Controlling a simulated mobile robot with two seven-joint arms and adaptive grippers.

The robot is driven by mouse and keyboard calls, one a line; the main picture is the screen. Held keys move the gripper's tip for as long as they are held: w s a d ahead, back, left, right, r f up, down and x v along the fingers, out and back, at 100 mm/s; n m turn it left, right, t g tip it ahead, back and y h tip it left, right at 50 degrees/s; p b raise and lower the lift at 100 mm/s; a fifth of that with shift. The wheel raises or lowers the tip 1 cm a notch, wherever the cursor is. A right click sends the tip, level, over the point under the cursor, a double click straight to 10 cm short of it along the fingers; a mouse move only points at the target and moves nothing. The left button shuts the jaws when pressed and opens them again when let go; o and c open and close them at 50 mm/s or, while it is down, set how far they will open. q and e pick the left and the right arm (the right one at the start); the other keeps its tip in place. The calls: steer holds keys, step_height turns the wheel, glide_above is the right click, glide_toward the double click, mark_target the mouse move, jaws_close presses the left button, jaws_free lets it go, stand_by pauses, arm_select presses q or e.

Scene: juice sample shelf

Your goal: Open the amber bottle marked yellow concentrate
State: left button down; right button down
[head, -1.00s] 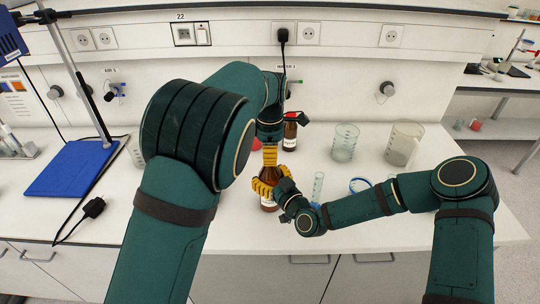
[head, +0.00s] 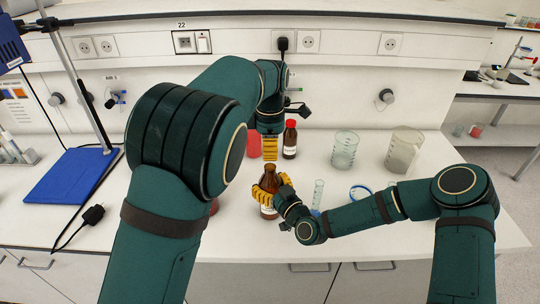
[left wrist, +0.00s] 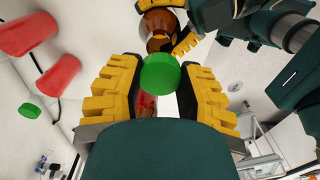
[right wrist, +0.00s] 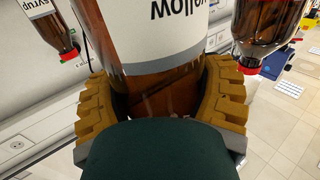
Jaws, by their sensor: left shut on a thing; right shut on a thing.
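The amber bottle (head: 268,183) with a white label stands upright near the front of the bench in the head view. In the right wrist view the same bottle (right wrist: 165,92) shows upside down, its label reading "yellow". My right gripper (head: 273,190) is shut around its body. My left gripper (head: 270,152) is above the bottle, apart from it. In the left wrist view it is shut on a green cap (left wrist: 160,73). The bottle's uncapped neck (left wrist: 160,42) shows beyond the cap.
A red-capped amber bottle (head: 290,140) stands behind the held one. Two glass beakers (head: 344,150) (head: 404,150) and a small cylinder (head: 317,195) are to the right. A red object (head: 254,145) is behind my left gripper. Another green cap (left wrist: 30,110) shows in the left wrist view.

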jaws_free()
